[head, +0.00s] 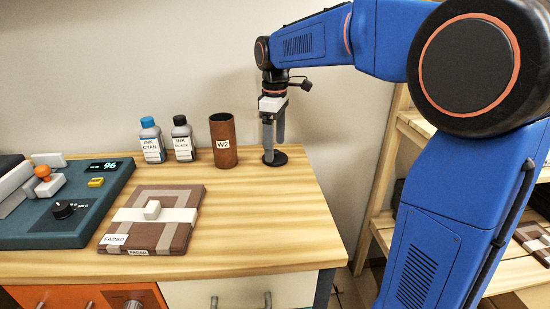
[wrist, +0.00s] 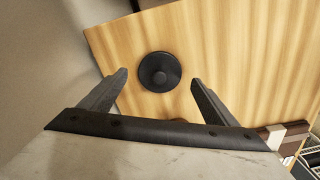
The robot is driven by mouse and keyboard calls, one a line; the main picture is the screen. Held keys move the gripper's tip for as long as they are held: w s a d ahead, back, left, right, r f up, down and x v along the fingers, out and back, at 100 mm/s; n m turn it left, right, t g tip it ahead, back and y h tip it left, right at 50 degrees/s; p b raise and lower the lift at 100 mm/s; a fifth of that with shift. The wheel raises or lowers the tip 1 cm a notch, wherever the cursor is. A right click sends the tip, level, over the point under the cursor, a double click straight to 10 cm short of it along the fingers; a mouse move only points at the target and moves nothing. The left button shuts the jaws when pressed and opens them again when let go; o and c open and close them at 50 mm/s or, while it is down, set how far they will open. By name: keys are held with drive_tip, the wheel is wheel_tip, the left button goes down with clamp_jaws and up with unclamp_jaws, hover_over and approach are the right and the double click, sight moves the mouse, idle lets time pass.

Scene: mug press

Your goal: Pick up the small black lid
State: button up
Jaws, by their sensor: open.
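The small black lid (head: 281,158) lies flat on the wooden table, near its back right part. In the wrist view the lid (wrist: 159,71) is a round black disc with a raised centre knob. My gripper (head: 273,150) points down over the lid in the head view and partly covers it. In the wrist view my gripper (wrist: 158,78) has its two fingers spread wide, with the lid beyond and between their tips. Nothing is held. I cannot tell the exact height of the fingertips over the lid.
A brown cylinder marked W2 (head: 223,146) stands just left of my gripper. Black (head: 183,142) and cyan (head: 152,143) ink bottles stand farther left. A brown FADED slab (head: 178,235) and a teal device (head: 70,215) occupy the front left. The table's right part (head: 290,220) is clear.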

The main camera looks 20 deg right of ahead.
sight(275, 155)
drive_tip(key=shift+f, duration=1.15)
drive_tip(key=c, duration=1.1)
